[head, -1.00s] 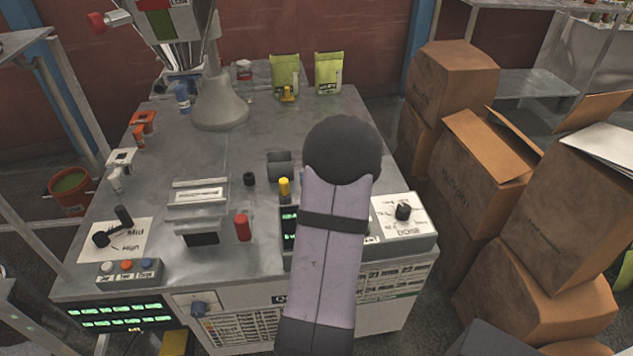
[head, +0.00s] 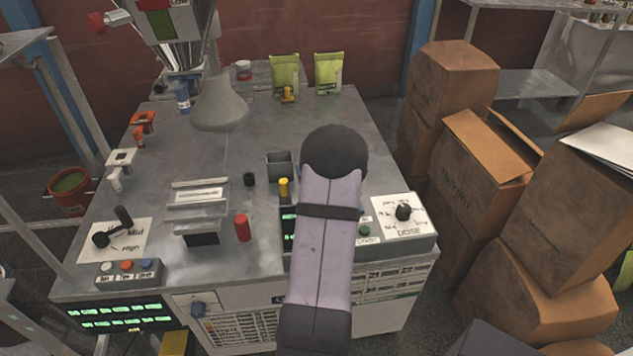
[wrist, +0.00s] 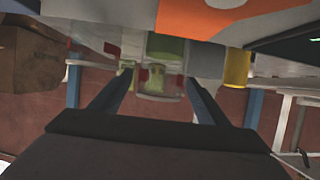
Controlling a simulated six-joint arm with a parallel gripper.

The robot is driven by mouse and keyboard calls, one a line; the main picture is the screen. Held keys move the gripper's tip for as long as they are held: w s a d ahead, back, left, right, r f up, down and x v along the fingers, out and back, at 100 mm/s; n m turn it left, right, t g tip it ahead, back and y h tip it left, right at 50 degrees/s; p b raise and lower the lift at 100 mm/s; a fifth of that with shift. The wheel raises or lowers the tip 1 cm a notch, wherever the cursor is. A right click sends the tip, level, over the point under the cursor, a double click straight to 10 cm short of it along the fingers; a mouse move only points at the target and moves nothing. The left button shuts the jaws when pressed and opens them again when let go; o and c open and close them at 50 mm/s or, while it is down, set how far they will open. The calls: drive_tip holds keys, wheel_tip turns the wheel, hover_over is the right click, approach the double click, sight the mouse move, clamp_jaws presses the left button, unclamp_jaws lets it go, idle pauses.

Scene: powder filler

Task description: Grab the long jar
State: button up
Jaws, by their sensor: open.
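In the wrist view, which looks upside down, a clear jar-like thing (wrist: 161,82) with green and red showing in or through it appears between the fingers of my gripper (wrist: 158,76). The fingers are apart, and I cannot tell how far off it is. I cannot say for sure that it is the long jar. In the head view my arm's dark round joint hides my gripper and whatever is in front of it.
The metal table (head: 215,155) carries a grey square cup (head: 280,165), a yellow knob (head: 284,187), a red cylinder (head: 242,227) and a dose dial panel (head: 402,217). Two green pouches (head: 328,73) stand at the back. Cardboard boxes (head: 480,170) crowd the right.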

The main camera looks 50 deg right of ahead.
drive_tip(key=shift+c, duration=0.2)
drive_tip(key=c, duration=1.2)
drive_tip(key=shift+r, duration=0.1)
wheel_tip(320, 180, up, 10)
drive_tip(key=shift+f+p, duration=0.1)
drive_tip(key=shift+p, duration=0.7)
drive_tip(key=shift+w, duration=0.15)
